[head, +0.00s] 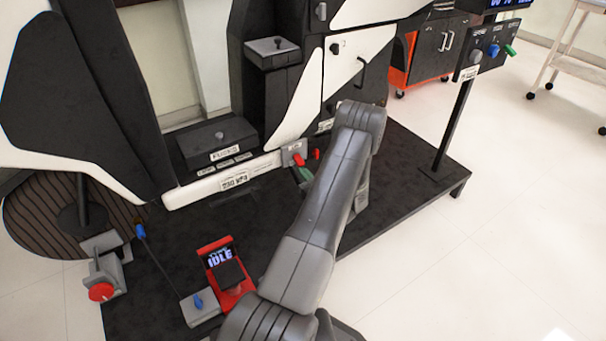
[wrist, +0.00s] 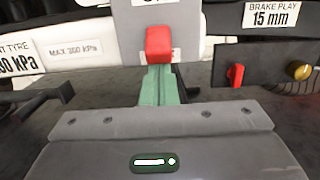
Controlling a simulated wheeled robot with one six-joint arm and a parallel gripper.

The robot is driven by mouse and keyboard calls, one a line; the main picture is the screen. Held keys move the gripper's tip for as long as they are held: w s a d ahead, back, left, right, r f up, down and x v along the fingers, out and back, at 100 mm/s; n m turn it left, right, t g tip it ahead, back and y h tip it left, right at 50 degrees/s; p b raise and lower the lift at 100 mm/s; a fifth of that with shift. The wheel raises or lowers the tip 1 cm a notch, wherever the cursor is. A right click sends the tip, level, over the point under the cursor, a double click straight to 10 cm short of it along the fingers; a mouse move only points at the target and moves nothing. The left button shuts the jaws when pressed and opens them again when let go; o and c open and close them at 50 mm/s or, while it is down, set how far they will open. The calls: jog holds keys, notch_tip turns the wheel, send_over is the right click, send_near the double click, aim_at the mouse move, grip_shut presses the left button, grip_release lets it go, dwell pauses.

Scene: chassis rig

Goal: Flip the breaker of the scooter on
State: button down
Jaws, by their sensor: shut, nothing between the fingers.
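The scooter (head: 298,105) is a large black and white body on a dark platform. Its breaker looks to be the red lever (head: 298,159) on a grey box low on the body. The lever also shows in the wrist view (wrist: 159,43), on a grey plate whose label is cut off at the top. My gripper (head: 305,174) is low in front of the box. Its green fingers (wrist: 158,85) are together and empty, with their tips right below the red lever. I cannot tell whether they touch it. My arm hides part of the scooter's lower right side.
A smaller red knob (wrist: 236,75) and a brass knob (wrist: 299,70) sit right of the lever, under a "BRAKE PLAY 15 mm" label (wrist: 270,14). A red device reading "IDLE" (head: 225,270) stands on the platform (head: 170,245). A post with switches (head: 483,55) stands right.

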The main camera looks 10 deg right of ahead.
aim_at(302, 165)
jog(key=shift+r, duration=0.1)
jog(key=shift+s+r+g+p, duration=0.1)
jog(key=shift+g+p, duration=0.3)
jog(key=shift+s+d+r+h+p, duration=0.1)
jog(key=shift+r+h+p, duration=0.2)
jog(key=shift+p, duration=0.1)
jog(key=r+g+p, duration=0.1)
jog(key=p, duration=0.1)
jog(key=r+g+h+p, duration=0.1)
jog(key=g+p, duration=0.1)
jog(key=r+g+p, duration=0.1)
jog(key=g+p, duration=0.1)
jog(key=shift+s+d+r+h, duration=0.15)
jog(key=shift+s+r+h, duration=0.15)
jog(key=shift+s+r, duration=0.1)
jog(key=shift+f, duration=0.55)
jog(key=shift+r, duration=0.1)
jog(key=shift+r, duration=0.75)
